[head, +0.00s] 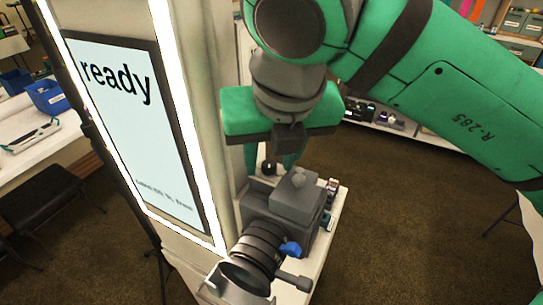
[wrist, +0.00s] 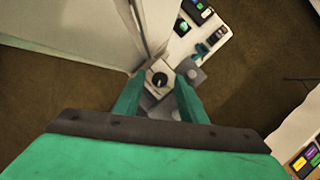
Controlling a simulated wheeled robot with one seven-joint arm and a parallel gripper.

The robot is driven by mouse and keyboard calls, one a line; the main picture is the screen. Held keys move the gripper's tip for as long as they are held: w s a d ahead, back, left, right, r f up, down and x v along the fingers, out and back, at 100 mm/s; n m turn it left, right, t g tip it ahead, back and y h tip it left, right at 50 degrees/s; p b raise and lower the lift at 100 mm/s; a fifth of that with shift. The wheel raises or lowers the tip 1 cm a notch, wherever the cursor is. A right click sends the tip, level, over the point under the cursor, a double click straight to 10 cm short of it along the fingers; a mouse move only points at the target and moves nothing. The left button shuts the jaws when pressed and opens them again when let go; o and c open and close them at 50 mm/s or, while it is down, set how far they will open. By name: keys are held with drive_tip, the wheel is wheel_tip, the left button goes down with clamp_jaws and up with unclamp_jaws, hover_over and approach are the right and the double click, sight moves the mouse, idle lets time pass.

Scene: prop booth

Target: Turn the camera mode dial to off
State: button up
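The dark grey camera (head: 300,195) stands on a white shelf beside the lit booth panel, its lens (head: 258,245) facing the front. A small dark dial (head: 268,168) shows at its far left side. In the wrist view the round dial (wrist: 159,79) has a dark knob with a light mark; its setting is too small to read. My green gripper (head: 271,158) points down over the dial. In the wrist view my gripper (wrist: 158,88) has its fingers apart, one on each side of the dial, with a gap visible. I cannot tell how far above it they are.
The booth panel with a "ready" screen (head: 125,125) rises close on the left. A blue knob (head: 290,249) and a grey handle stick out by the lens. Small items (head: 331,192) lie on the shelf to the right. Open carpet (head: 410,230) lies beyond.

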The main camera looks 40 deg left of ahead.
drive_tip(key=shift+w, duration=0.1)
clamp_jaws()
drive_tip(key=shift+n, duration=0.3)
drive_tip(key=shift+w+d+n+g, duration=0.15)
drive_tip(key=shift+n+g, duration=0.25)
drive_tip(key=shift+n, duration=0.5)
drive_tip(key=n+g, duration=0.1)
drive_tip(key=n, duration=0.2)
drive_tip(key=shift+n+y, duration=0.3)
drive_tip(key=shift+y, duration=0.1)
drive_tip(key=n+g, duration=0.2)
drive_tip(key=n, duration=0.2)
drive_tip(key=shift+w, duration=0.2)
drive_tip(key=shift+w+n+g+h, duration=0.15)
drive_tip(key=shift+n+g+h, duration=0.2)
drive_tip(key=shift+n, duration=0.65)
